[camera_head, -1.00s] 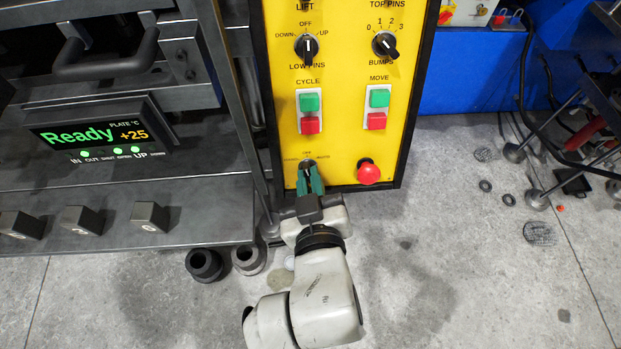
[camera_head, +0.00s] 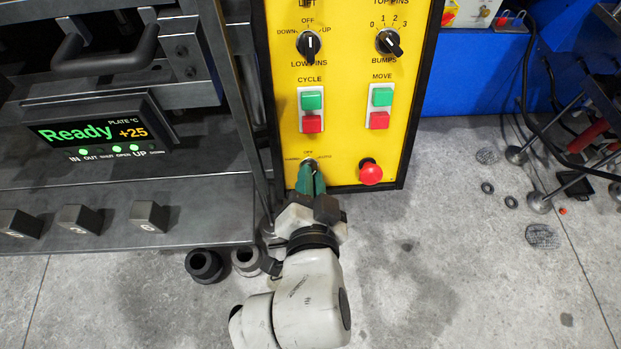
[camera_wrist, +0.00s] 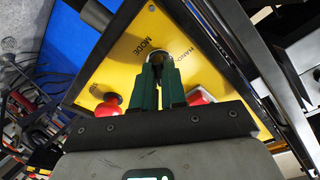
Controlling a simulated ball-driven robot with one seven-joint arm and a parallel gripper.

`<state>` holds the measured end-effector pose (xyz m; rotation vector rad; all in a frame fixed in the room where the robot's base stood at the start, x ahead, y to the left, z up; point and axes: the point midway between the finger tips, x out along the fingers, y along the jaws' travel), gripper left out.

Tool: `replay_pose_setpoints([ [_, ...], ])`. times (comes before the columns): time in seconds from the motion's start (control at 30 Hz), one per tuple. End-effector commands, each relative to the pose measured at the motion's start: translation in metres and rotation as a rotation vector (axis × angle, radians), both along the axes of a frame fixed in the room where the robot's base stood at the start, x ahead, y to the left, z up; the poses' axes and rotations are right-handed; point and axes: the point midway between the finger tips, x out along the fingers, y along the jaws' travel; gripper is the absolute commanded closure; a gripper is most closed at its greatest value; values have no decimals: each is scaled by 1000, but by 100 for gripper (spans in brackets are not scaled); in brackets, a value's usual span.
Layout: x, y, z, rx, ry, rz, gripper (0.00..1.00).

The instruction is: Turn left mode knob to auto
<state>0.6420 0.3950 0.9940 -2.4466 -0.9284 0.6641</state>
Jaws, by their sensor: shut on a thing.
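The left mode knob (camera_head: 308,161) is low on the yellow control panel (camera_head: 345,143), with OFF above it and AUTO at its upper right. My gripper (camera_head: 310,174) has its green fingers closed around the knob. The wrist view shows my gripper (camera_wrist: 160,72) with the round knob (camera_wrist: 156,57) between the fingertips, near the printed words MODE and HAND. The fingers hide most of the knob, and I cannot tell which way it points.
A red mushroom button (camera_head: 371,172) sits right of the knob. Green and red CYCLE buttons (camera_head: 312,111) and MOVE buttons (camera_head: 380,107) are above. The dark press bench (camera_head: 190,207) is close on the left. Open floor (camera_head: 430,240) lies to the right.

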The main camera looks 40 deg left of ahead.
Motion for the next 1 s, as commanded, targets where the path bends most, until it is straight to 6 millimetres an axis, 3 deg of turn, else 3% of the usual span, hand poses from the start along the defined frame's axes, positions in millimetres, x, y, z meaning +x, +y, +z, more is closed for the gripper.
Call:
replay_pose_setpoints([
  [0.33, 0, 0, -1, 88, 110, -52, 100],
  [0.9, 0, 0, -2, 107, 133, -62, 100],
  [0.93, 0, 0, -2, 107, 133, -62, 86],
  [1.0, 0, 0, -1, 106, 131, -62, 80],
])
